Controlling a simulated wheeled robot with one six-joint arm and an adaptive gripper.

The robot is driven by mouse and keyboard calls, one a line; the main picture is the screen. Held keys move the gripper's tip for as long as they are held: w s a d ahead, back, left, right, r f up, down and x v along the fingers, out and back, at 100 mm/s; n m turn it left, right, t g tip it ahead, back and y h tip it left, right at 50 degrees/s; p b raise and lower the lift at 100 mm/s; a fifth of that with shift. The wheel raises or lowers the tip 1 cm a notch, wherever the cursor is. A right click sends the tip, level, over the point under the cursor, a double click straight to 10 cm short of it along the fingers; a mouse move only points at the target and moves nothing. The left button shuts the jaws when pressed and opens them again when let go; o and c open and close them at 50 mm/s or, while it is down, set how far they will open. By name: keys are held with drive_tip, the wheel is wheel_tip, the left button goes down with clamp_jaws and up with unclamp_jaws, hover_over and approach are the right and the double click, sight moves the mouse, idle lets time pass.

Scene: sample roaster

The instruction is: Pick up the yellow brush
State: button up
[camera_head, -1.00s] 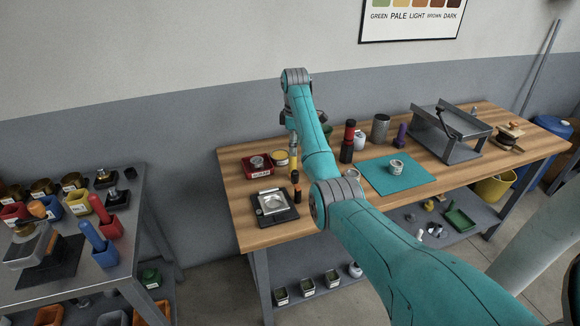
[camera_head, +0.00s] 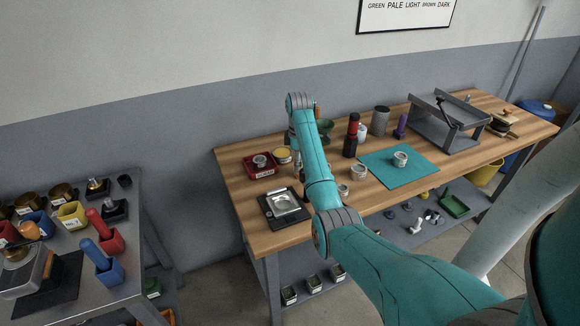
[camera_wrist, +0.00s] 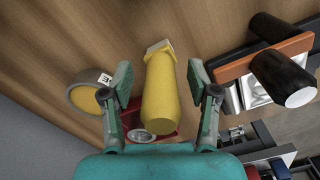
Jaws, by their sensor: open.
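The yellow brush (camera_wrist: 160,100) stands between the two fingers of my gripper (camera_wrist: 160,78) in the wrist view. Its thick rounded handle end is toward the camera, and its pale squared end is farther off, by the wooden table. The fingers are open, one on each side, with a visible gap to the handle. In the head view my gripper is mostly hidden behind my teal arm above the left part of the wooden table (camera_head: 243,205), and I cannot make out the yellow brush there.
A round tin with a yellow top (camera_wrist: 88,92) is close to the left finger. A black and orange tool (camera_wrist: 285,75) lies to the right. A red tray (camera_head: 262,171) and a black scale (camera_head: 284,206) are near the gripper. A teal mat (camera_head: 415,172) lies farther right.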

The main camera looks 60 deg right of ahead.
drive_tip(key=shift+f, duration=0.1)
clamp_jaws()
idle(0.4)
